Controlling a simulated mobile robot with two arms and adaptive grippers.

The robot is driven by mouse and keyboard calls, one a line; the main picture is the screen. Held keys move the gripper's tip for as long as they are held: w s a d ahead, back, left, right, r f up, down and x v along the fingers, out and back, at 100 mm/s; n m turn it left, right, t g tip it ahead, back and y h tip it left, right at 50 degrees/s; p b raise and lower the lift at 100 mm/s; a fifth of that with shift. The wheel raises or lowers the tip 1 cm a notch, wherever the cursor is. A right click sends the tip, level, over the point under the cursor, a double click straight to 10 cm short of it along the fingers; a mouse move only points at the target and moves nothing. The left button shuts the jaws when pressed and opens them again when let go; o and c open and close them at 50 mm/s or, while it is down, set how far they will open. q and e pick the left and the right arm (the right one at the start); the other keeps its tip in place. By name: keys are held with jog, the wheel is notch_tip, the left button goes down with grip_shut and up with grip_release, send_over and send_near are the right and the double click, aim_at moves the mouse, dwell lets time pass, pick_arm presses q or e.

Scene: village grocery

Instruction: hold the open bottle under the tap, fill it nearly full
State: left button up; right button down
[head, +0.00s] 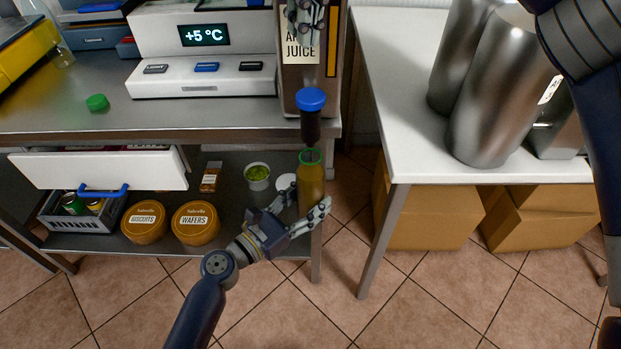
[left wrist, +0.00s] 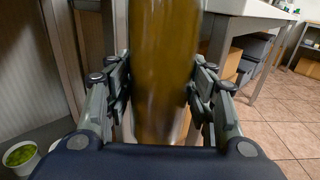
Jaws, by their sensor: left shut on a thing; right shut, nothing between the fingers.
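My left gripper (head: 306,215) is shut around the bottle (head: 311,186), an amber-brown bottle with a green ring at its neck. It holds it roughly upright off the front edge of the counter. The bottle's mouth is right below the dark tap (head: 311,128) with the blue top (head: 311,99); I cannot see a stream. In the left wrist view, the bottle (left wrist: 160,70) looks amber over its whole visible part, between both fingers; its top is out of view. A green cap (head: 97,102) lies on the counter. My right gripper (head: 305,22) is shut and empty, above the tap before the juice dispenser (head: 290,76).
A white drawer (head: 95,169) stands open below the counter (head: 50,119). The lower shelf holds biscuit and wafer tubs (head: 196,224), a grey crate (head: 78,226) and a green-filled cup (head: 257,176). A white table (head: 408,130) with metal canisters (head: 500,90) is at right.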

pick_arm(q)
jog(key=shift+f+b, duration=0.4)
jog(key=shift+f, duration=0.15)
jog(key=s, duration=1)
dwell(0.5)
dwell(0.4)
